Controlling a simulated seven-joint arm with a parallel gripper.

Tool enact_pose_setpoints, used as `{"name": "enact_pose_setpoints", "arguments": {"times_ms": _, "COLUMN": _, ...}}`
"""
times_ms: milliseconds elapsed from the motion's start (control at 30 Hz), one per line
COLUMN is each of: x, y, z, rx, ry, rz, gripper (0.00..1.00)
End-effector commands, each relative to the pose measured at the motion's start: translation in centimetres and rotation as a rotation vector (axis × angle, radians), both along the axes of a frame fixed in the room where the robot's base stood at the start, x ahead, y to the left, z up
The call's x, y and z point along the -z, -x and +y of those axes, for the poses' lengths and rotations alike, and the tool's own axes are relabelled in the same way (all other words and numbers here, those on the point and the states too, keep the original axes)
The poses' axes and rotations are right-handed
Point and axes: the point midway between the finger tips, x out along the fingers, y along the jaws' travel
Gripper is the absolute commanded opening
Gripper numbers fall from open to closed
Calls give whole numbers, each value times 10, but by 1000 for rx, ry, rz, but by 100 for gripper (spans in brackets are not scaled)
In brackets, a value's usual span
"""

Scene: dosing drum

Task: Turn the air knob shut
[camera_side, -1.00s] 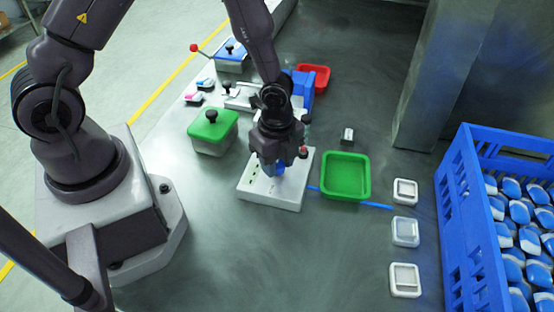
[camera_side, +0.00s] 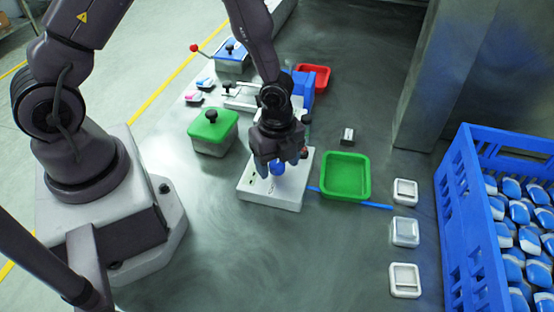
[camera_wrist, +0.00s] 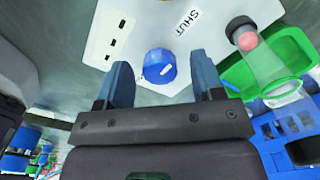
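The air knob (camera_wrist: 158,67) is a round blue knob with a short white mark on top, on a white panel (camera_wrist: 135,30) printed with the word SHUT (camera_wrist: 188,18). In the wrist view the white mark points up and to the right, roughly toward that word. My gripper (camera_wrist: 161,62) is open, one blue-grey finger on each side of the knob, with gaps showing between. In the side view my gripper (camera_side: 276,164) is low over the white panel box (camera_side: 262,192), and the blue knob (camera_side: 278,168) shows between the fingers.
A clear tube with a red ball (camera_wrist: 247,40) stands on the panel close to my gripper's right. A green tray (camera_side: 346,176) lies right of the box, and a green-lidded container (camera_side: 212,125) left of it. A blue crate (camera_side: 463,210) stands far right.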

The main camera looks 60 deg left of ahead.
Motion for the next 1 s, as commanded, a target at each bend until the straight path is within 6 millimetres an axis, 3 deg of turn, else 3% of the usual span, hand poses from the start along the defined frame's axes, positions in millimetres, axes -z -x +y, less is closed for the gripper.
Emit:
{"name": "enact_pose_setpoints", "arguments": {"times_ms": 367, "x": -10, "y": -1, "z": 0, "rx": -4, "ry": 2, "rz": -3, "gripper": 61}}
{"name": "enact_pose_setpoints", "arguments": {"times_ms": 800, "x": -101, "y": -1, "z": 1, "rx": -3, "ry": -1, "rz": -6, "gripper": 61}}
{"name": "enact_pose_setpoints", "arguments": {"times_ms": 1000, "x": -124, "y": 0, "z": 1, "rx": -2, "ry": -1, "rz": -2, "gripper": 61}}
